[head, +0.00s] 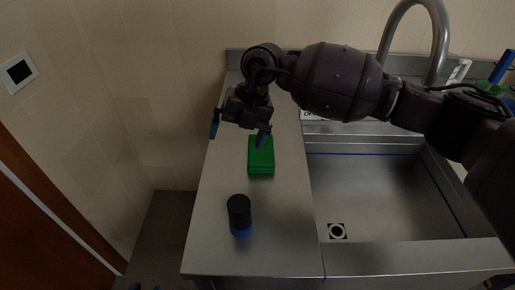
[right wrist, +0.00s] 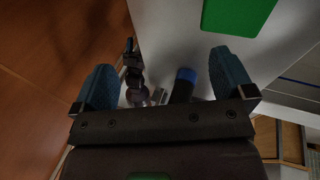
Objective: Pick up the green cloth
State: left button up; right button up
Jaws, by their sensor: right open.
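The green cloth (head: 261,160) lies as a folded block on the steel counter, left of the sink. It also shows at the top edge of the right wrist view (right wrist: 238,14), partly cut off. My right gripper (head: 238,135) is open and empty, above the counter and just left of the cloth's far end in the head view.
A black-topped bottle with a blue base (head: 239,214) stands on the counter (head: 217,245) nearer than the cloth. The sink basin (head: 375,195) is at right, with a tall curved tap (head: 440,40) behind. A tiled wall (head: 150,90) bounds the counter's far left.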

jog(key=w+d+r+m+t+h, duration=0.1)
jog(key=w+d+r+t+h, duration=0.1)
jog(key=w+d+h, duration=0.3)
jog(key=y+b, duration=0.1)
send_over(261, 152)
jog(key=w, duration=0.2)
jog(key=f, duration=0.5)
jog(key=shift+w+a+f, duration=0.15)
jog(key=shift+w+f, duration=0.05)
jog(key=shift+f, duration=0.75)
jog(key=shift+f+b, duration=0.5)
jog(key=shift+f, duration=1.5)
pick_arm(q)
jog(key=shift+w+f, duration=0.65)
jog(key=shift+f, duration=0.3)
pick_arm(e)
jog(key=shift+c, duration=0.3)
jog(key=c, duration=0.9)
pick_arm(q)
jog(key=shift+s, duration=0.2)
pick_arm(e)
jog(key=shift+r, duration=0.15)
